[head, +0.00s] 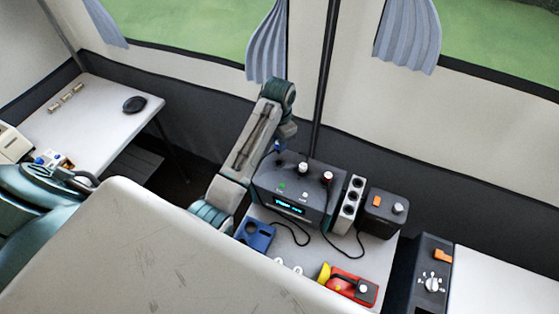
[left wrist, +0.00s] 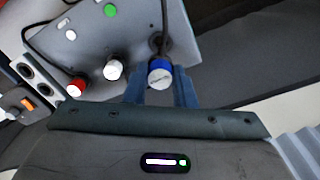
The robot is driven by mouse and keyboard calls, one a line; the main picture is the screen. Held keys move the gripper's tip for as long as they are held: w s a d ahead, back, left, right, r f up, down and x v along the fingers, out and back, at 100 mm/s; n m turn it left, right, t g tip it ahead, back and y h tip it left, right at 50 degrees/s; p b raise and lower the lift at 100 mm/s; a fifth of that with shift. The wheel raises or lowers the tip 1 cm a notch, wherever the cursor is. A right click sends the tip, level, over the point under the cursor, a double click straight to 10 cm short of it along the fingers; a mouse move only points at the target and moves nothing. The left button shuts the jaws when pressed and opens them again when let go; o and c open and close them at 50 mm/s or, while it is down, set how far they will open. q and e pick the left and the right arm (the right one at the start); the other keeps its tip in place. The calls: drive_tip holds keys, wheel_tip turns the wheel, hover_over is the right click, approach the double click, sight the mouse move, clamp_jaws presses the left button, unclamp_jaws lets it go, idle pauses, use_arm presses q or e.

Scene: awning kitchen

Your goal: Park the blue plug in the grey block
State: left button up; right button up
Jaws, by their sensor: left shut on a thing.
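The blue plug (left wrist: 160,74) sits between the blue fingers of my left gripper (left wrist: 159,88) in the left wrist view, which are shut on it. It is over the sloped panel of the dark device (head: 285,193); I cannot tell whether it is still seated there. In the head view my left gripper (head: 280,143) is at the device's back left edge, and the plug is hard to make out. The grey block (head: 342,217), with dark round holes in a row, stands against the device's right side. It also shows in the left wrist view (left wrist: 52,82). My right gripper is not in view.
A white-topped plug (head: 303,167) and a red plug (head: 328,178) stand on the device. A dark box with an orange switch (head: 379,202) is right of the block. A blue holder (head: 257,236) and a red-yellow item (head: 350,287) lie in front. Black cables cross the tabletop.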

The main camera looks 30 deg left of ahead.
use_arm(q)
drive_tip(key=shift+d, duration=4.05)
